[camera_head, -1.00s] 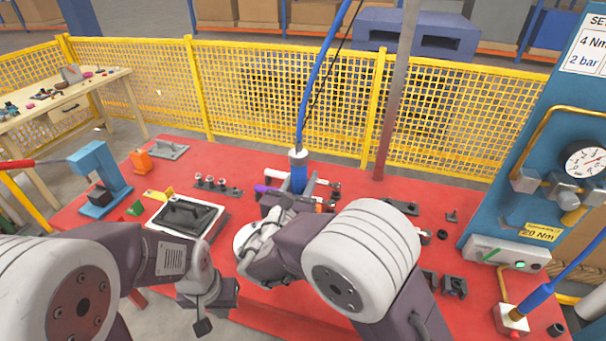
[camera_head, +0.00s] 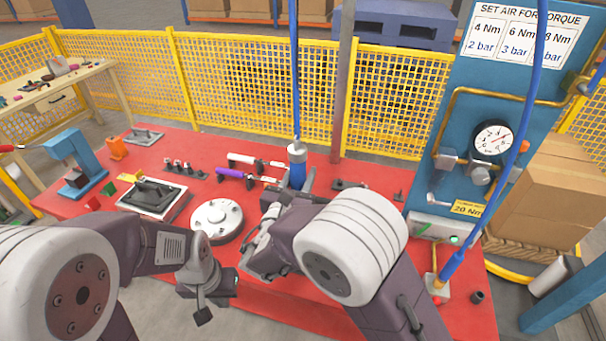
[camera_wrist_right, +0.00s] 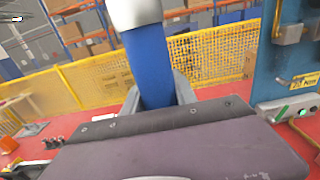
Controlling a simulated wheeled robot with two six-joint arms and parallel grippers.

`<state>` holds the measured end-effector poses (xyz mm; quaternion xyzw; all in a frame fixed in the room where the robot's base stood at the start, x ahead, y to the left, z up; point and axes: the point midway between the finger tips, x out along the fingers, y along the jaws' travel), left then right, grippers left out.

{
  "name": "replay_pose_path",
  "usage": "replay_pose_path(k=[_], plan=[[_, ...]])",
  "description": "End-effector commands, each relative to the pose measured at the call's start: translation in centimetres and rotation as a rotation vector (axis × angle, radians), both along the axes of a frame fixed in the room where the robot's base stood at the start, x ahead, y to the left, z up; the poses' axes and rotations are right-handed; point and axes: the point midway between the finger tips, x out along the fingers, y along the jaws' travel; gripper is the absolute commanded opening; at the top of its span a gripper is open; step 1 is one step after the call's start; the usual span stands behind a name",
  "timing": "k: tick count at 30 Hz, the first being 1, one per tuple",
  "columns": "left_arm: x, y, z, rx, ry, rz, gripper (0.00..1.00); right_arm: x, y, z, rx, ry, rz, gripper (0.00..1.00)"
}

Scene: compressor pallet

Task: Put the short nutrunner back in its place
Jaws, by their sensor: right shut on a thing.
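A nutrunner with a blue body and grey top (camera_head: 297,168) is upright in my right gripper (camera_head: 292,184), with a blue hose rising from it. In the right wrist view its blue body (camera_wrist_right: 150,65) stands between the two grey fingers (camera_wrist_right: 158,92). Its lower end is hidden by my arm. Another blue nutrunner (camera_head: 452,267) stands in a small pale holder (camera_head: 437,284) at the table's right end. I cannot tell which is shorter. My left gripper (camera_head: 215,290) hangs near the table's front edge, away from both tools; its fingertips are unclear.
The red table (camera_head: 270,307) carries a round white flange (camera_head: 217,218), a dark plate on a white base (camera_head: 152,196), and white and purple handled tools (camera_head: 235,173) left of the held nutrunner. A blue gauge panel (camera_head: 480,90) rises at right. A yellow fence (camera_head: 240,85) runs behind.

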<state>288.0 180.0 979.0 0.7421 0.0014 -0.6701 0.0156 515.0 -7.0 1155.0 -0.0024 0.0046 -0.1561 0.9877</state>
Motion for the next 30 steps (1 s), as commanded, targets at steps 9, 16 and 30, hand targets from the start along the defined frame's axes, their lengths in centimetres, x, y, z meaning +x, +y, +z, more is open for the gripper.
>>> replay_pose_path(k=[9, 16, 30], plan=[[0.0, 0.0, -2.3, 0.0, 0.0, 0.0, 0.0, 0.0, 0.0, -2.3, 0.001, -0.003, 0.0, 0.0], [0.0, 0.0, -3.8, 0.0, 0.0, 0.0, 0.0, 0.0, 0.0, -4.0, 0.002, -0.004, -0.001, 0.0], [0.0, 0.0, -3.7, 0.0, 0.0, 0.0, 0.0, 0.0, 0.0, -3.9, 0.002, -0.004, -0.001, 0.0]])
